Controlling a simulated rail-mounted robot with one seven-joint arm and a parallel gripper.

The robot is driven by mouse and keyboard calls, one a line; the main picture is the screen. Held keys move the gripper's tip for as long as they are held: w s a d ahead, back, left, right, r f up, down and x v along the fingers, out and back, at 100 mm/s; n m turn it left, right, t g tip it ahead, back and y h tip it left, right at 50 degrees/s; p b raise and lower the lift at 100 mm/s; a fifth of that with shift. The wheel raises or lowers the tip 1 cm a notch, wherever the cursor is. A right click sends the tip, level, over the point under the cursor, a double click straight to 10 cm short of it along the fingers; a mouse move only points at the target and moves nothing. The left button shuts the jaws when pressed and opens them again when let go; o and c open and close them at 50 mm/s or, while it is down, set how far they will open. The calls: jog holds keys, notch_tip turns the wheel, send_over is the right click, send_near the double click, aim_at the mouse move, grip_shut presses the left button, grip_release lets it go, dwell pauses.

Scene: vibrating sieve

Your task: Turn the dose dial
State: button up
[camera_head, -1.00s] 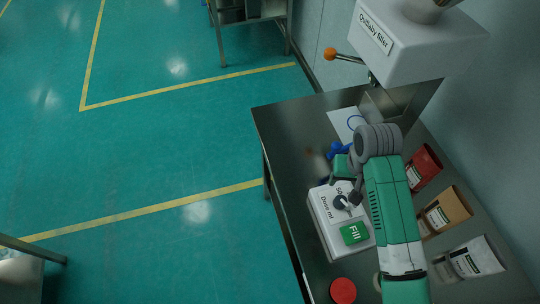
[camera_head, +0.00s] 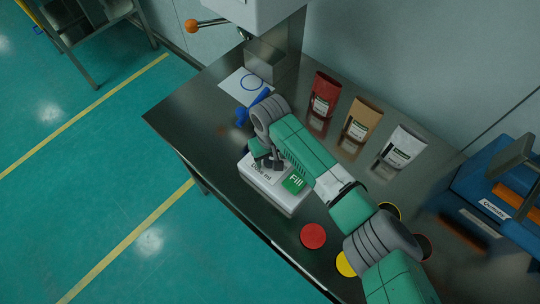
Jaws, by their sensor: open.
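The white dose box (camera_head: 272,194) sits on the steel table with a "Dose ml" label on its top and a green "Fill" button (camera_head: 294,184) at its right. My gripper (camera_head: 268,163) is open over the label end of the box, pointing down. The dose dial is largely hidden by my gripper, and I cannot tell whether the fingers are around it or touching it.
Red, brown and white pouches (camera_head: 362,122) stand behind my arm. A blue tool (camera_head: 254,104) lies near a white sheet (camera_head: 238,87). A red disc (camera_head: 313,236) is right of the box. A blue machine (camera_head: 480,205) stands at the far right. The table's left end (camera_head: 185,110) is clear.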

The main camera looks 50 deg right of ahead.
jog(key=shift+c, duration=0.4)
jog(key=c, duration=0.9)
jog(key=shift+r, duration=0.1)
